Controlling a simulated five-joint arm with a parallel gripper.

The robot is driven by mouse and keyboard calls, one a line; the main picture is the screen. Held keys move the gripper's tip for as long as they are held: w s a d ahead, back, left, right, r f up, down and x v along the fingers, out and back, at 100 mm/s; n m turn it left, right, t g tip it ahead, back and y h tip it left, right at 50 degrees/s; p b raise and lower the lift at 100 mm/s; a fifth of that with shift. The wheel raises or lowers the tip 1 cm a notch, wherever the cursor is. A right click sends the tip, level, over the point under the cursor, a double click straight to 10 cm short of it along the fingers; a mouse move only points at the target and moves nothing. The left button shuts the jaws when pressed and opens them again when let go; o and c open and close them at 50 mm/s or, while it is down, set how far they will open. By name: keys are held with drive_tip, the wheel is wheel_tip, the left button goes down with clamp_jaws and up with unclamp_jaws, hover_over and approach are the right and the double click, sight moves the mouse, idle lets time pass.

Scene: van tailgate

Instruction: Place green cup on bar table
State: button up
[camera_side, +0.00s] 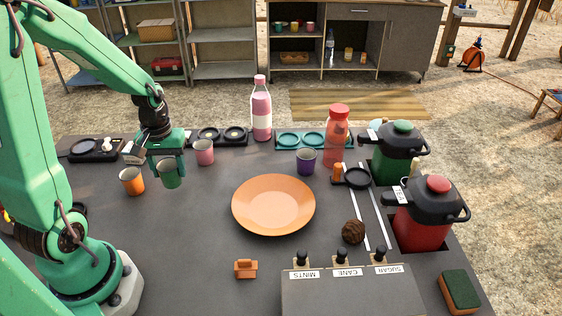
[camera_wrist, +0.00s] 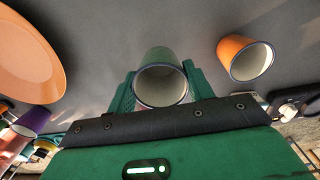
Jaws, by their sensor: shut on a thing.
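The green cup (camera_side: 168,176) is upright at the left of the dark bar table (camera_side: 190,235). My gripper (camera_side: 167,164) is shut on it from above, with a finger on each side. In the wrist view the green cup (camera_wrist: 162,82) sits between my two green fingers, its open mouth facing the camera. I cannot tell whether its base touches the table or hangs just above it.
An orange cup (camera_side: 132,181) stands close left of the green cup, and a pink cup (camera_side: 204,152) stands to its right. An orange plate (camera_side: 273,205) lies mid-table. A purple cup (camera_side: 306,163) stands behind the plate. Bare table lies in front of the green cup.

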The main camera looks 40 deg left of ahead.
sight(172, 179)
drive_tip(key=shift+f, duration=0.1)
drive_tip(key=shift+f, duration=1.9)
drive_tip(key=shift+f, duration=0.1)
drive_tip(key=o, duration=1)
drive_tip(key=shift+r, duration=6.15)
drive_tip(key=shift+d, duration=0.1)
